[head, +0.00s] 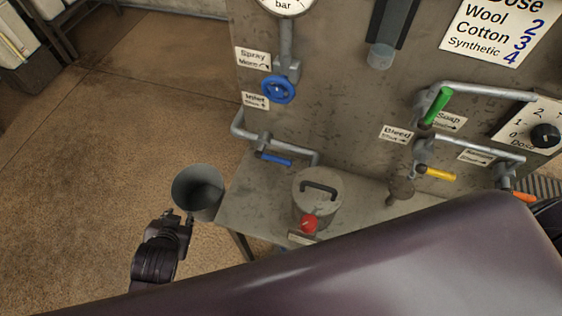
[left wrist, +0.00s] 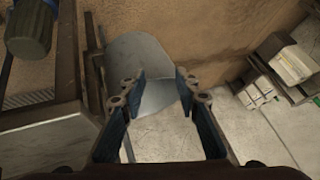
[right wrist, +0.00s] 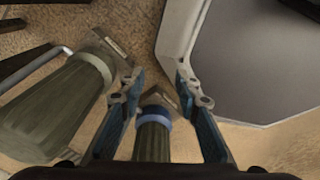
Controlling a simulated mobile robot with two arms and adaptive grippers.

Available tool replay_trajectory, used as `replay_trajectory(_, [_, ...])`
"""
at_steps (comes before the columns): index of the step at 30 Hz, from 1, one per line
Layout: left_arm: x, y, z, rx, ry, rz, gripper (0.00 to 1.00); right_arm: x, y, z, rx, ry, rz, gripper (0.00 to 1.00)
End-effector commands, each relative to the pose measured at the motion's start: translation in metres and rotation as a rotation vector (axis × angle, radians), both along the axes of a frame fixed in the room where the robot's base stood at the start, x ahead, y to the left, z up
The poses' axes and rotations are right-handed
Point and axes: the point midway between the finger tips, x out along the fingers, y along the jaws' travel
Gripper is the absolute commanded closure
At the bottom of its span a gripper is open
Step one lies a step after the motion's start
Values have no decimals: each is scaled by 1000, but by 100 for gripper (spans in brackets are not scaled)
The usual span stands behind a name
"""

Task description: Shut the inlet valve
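The inlet label (head: 255,101) is on the grey panel, above a bent metal pipe. A blue lever handle (head: 276,160) sits on that pipe and lies roughly along it. My left gripper (head: 183,220) is low and left of the lever, by the grey bucket (head: 198,190), and apart from the lever. In the left wrist view my left gripper (left wrist: 160,82) is open and empty, with the bucket (left wrist: 140,65) beyond its fingers. In the right wrist view my right gripper (right wrist: 157,80) is open, with a blue-collared cylinder (right wrist: 153,130) beyond its fingers. The lever is not clearly visible in the wrist views.
A blue handwheel (head: 278,90) is above the lever. A lidded pot (head: 315,200) with a red knob (head: 309,224) stands on the metal bench (head: 255,205). Green (head: 438,105), yellow (head: 440,174) and orange (head: 523,197) handles are at right. The floor at left is open.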

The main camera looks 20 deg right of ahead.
Motion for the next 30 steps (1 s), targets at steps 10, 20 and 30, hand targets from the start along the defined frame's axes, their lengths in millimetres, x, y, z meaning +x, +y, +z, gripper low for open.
replay_trajectory(10, [88, -91, 94, 233, -533, -477, 71, 5, -1, -7, -1, -7, 1, 70])
replay_trajectory(20, [40, -216, 110, 461, -982, -1212, 71, 3, -14, -11, -15, -3, -4, 70])
replay_trajectory(30, [17, -249, 91, 497, -1054, -1420, 71, 3, -10, -8, -11, -3, -3, 70])
